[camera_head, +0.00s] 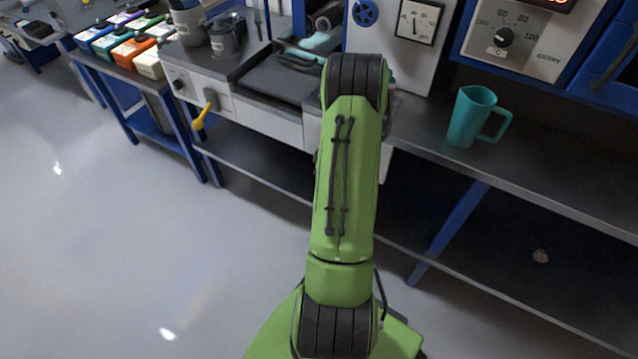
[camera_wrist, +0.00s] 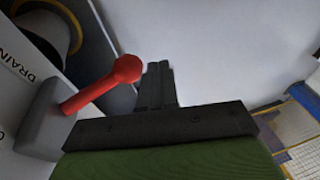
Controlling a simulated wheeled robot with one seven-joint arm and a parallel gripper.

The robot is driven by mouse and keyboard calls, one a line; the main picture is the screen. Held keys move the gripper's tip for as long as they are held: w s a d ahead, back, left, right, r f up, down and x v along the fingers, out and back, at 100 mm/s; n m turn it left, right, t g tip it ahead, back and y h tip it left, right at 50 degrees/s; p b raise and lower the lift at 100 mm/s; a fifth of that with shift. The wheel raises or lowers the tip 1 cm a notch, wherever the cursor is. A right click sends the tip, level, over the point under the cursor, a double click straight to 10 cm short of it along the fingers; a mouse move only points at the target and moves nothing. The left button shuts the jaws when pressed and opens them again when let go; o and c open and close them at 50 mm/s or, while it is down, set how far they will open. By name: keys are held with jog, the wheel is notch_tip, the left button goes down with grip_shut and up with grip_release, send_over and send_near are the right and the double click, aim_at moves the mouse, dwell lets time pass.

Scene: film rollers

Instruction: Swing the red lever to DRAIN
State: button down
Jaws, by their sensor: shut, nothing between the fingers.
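The red lever (camera_wrist: 100,85) shows in the wrist view, left of my gripper. It is a red rod with a rounded knob, set in a dark grey hub (camera_wrist: 42,122) on a white panel. The word DRAIN (camera_wrist: 17,63) is printed on the panel, up and left of the hub. The lever slants away from the hub towards my fingers, not towards that word. My gripper (camera_wrist: 158,78) is shut and empty, its fingertips just right of the knob. I cannot tell whether they touch. In the head view my arm hides the gripper, and the red lever does not show.
A dark cylindrical part (camera_wrist: 45,35) sits above the lever in the wrist view. In the head view, a yellow lever (camera_head: 203,116) is on the machine front at left. A teal jug (camera_head: 475,117) stands on the bench at right. The floor at left is clear.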

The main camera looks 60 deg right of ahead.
jog(key=shift+d+f+b, duration=0.15)
jog(key=shift+f+b, duration=0.25)
jog(key=shift+f, duration=0.5)
